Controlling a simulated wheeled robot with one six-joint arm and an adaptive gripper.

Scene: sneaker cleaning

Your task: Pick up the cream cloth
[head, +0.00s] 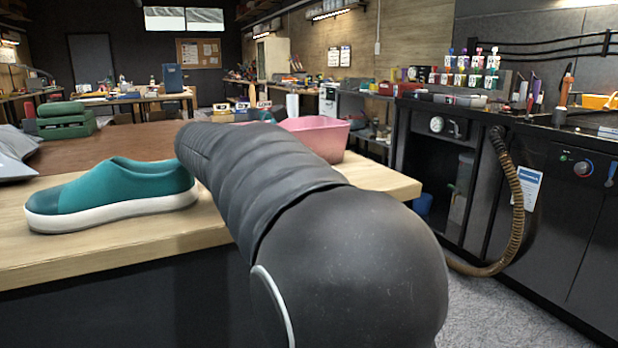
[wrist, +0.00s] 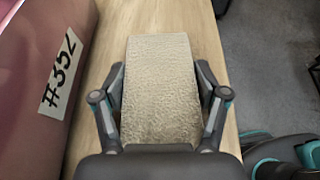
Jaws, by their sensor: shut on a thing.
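In the wrist view the cream cloth (wrist: 160,85) is a folded, textured block. It lies lengthwise between the two fingers of my gripper (wrist: 163,85), which is shut on it from both sides. Wooden table surface shows around it; I cannot tell whether the cloth touches the table or is lifted. In the head view my arm hides both the gripper and the cloth.
A pink bin (head: 322,136) stands on the table; its wall, marked #352, is close left of the gripper in the wrist view (wrist: 35,70). A teal sneaker (head: 120,190) with a white sole sits on the table (head: 130,240) at left. The table edge is right of the cloth.

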